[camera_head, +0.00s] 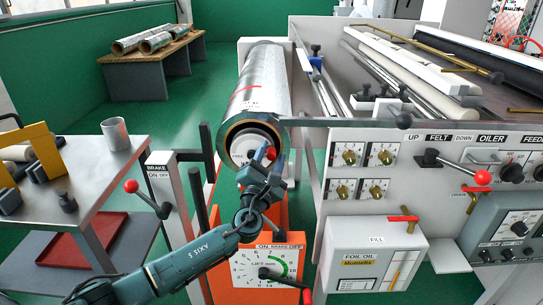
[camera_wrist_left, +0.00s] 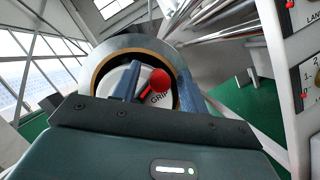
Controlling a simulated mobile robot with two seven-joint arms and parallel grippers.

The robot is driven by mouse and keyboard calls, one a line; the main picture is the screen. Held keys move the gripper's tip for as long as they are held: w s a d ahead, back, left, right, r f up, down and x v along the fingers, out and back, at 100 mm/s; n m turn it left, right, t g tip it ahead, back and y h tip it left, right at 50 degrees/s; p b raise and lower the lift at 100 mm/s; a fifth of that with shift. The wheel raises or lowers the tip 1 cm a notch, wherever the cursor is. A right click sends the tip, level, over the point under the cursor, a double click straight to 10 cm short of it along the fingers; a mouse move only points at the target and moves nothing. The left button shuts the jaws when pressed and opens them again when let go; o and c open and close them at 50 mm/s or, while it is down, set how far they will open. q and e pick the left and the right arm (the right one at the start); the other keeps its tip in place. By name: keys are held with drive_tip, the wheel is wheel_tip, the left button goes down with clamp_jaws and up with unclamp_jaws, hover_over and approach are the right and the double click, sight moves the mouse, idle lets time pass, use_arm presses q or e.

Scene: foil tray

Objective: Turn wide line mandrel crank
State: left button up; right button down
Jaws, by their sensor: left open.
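The mandrel crank shows as a red knob (camera_head: 271,153) at the white hub in the end of the wide foil roll (camera_head: 262,85). My left gripper (camera_head: 269,161) is in front of the roll's end, with its fingers pointing at the hub. In the left wrist view the red knob (camera_wrist_left: 160,78) appears between the two blue fingers (camera_wrist_left: 158,88), which are apart. I cannot tell whether either finger touches the knob. The white hub (camera_wrist_left: 157,98) behind it bears the letters "GRIP", partly hidden by the knob and gripper. My right gripper is not in view.
A grey control panel (camera_head: 390,215) with knobs and levers stands to the right. An orange panel with a dial (camera_head: 266,268) is below the roll. A brake lever with a red knob (camera_head: 131,186) and a metal table (camera_head: 95,190) are at the left.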

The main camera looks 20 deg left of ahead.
use_arm(q)
drive_tip(key=shift+w, duration=0.25)
clamp_jaws()
idle(0.3)
